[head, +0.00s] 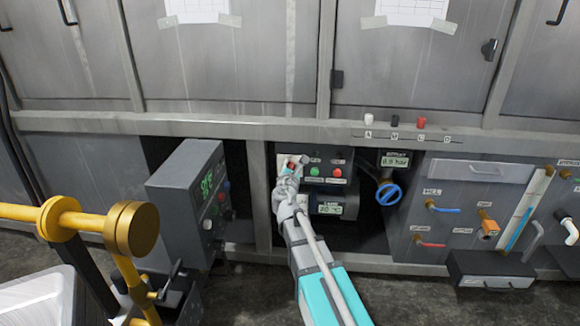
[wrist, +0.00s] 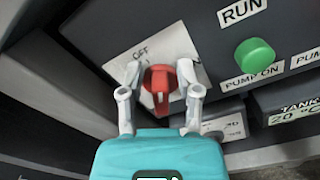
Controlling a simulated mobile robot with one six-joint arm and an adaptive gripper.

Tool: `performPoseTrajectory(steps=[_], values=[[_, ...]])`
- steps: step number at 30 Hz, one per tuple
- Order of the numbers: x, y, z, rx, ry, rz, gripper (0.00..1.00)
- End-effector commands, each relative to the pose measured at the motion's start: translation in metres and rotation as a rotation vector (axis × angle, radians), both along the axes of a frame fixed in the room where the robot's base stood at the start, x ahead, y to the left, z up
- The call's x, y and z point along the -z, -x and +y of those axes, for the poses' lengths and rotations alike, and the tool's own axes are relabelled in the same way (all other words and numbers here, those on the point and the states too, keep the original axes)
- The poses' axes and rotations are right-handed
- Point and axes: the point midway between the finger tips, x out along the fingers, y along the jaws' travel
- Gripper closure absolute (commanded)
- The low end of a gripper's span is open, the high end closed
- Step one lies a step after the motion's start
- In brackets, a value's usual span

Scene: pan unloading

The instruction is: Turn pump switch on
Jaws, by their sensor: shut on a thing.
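The red rotary switch (wrist: 160,84) sits on a white plate (wrist: 150,50) with an "OFF" label at its upper left in the wrist view. My gripper (wrist: 161,72) has one finger on each side of the switch and is shut on it. The switch's grip bar points roughly downward in that view; I cannot tell its exact setting. In the head view my gripper (head: 289,172) is at the left end of the dark control panel and partly covers the switch (head: 292,165).
A green button (wrist: 255,57) above a "PUMP ON" label is right of the switch. A red button (head: 337,171) is farther right, then a blue valve wheel (head: 388,194). A grey box with a green display (head: 190,190) stands left of my arm. Yellow pipes (head: 90,222) are at front left.

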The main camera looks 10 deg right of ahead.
Motion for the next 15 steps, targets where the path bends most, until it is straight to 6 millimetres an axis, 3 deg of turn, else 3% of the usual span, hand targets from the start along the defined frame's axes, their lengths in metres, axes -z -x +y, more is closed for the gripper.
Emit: performPoseTrajectory(steps=[15], values=[[0.0074,0.0035,-0.0050,-0.005,-0.468,-0.149,1.00]])
